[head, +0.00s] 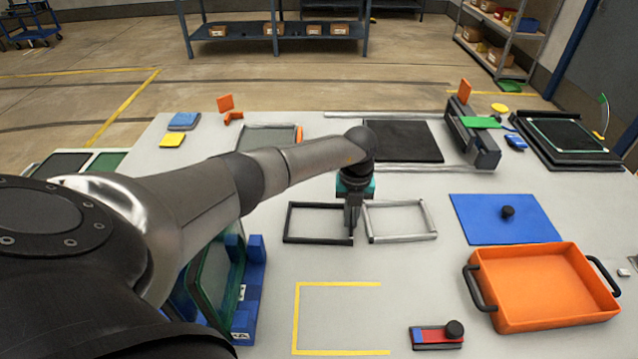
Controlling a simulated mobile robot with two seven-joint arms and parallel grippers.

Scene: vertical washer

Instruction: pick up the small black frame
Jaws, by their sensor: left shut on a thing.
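The small black frame (317,240) lies on the light table, left of a similar silver frame (403,237). My left gripper (352,226) comes down from above at the black frame's right side and is shut on that side bar. The gripper hides part of this bar and the narrow gap to the silver frame. The black frame looks flat, at or very near the table top. My right gripper is not in view.
An orange tray (543,288) with black handles stands at the right, near a blue plate (504,218) with a black knob. A yellow outline (297,315) marks clear table in front. A blue rack (247,290) holding glass panels is at the left, partly behind my arm.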

